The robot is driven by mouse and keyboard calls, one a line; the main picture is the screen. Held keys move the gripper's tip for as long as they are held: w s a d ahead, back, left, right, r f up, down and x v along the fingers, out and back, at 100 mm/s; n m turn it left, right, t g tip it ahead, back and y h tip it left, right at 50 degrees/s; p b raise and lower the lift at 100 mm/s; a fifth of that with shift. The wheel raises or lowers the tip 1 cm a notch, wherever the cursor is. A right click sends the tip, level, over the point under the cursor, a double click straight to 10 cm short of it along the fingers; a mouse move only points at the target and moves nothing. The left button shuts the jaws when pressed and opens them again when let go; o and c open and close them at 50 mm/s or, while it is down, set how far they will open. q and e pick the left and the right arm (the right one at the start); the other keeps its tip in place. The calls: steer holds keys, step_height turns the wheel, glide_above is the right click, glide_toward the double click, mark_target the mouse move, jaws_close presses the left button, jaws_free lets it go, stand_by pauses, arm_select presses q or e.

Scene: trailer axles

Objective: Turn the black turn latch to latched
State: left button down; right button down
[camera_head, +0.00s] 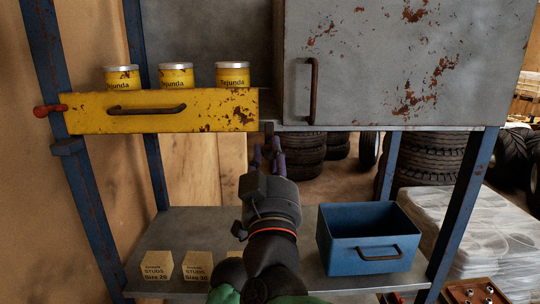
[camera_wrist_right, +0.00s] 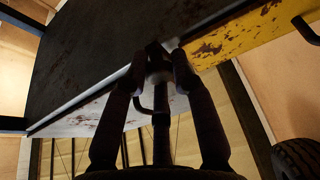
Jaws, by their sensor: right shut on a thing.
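The black turn latch (camera_head: 268,127) is at the underside of the shelf edge, between the yellow drawer and the grey cabinet door. It is small and partly hidden in the head view. My right gripper (camera_head: 267,150) reaches up to it from below. In the right wrist view, the fingertips of my right gripper (camera_wrist_right: 165,62) are closed around the dark latch (camera_wrist_right: 154,50) at the shelf's edge. The exact angle of the latch is hard to tell. My left gripper is in neither view.
The yellow drawer (camera_head: 200,117) holds several cans, with a red knob (camera_head: 48,109) at its left. The grey cabinet door (camera_head: 400,70) is right of it. A blue bin (camera_head: 345,257) and small boxes (camera_head: 197,266) stand on the lower shelf. Tires (camera_head: 433,160) are behind.

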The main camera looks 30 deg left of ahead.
steer(key=shift+r+m, duration=0.15)
steer(key=shift+m, duration=0.25)
steer(key=m+t+h, duration=0.1)
steer(key=m, duration=0.2)
steer(key=shift+s+h, duration=0.1)
steer(key=shift+h, duration=0.3)
steer(key=m+h, duration=0.2)
steer(key=m, duration=0.1)
steer(key=shift+r+m, duration=0.15)
steer(key=shift+m, duration=0.25)
steer(key=m+h, duration=0.2)
steer(key=m, duration=0.1)
steer(key=shift+m, duration=0.3)
steer(key=shift+r+m+h, duration=0.1)
steer(key=shift+m+h, duration=0.7)
steer(key=shift+m, duration=1.6)
steer(key=shift+p, duration=0.3)
steer(key=c, duration=1)
jaws_free()
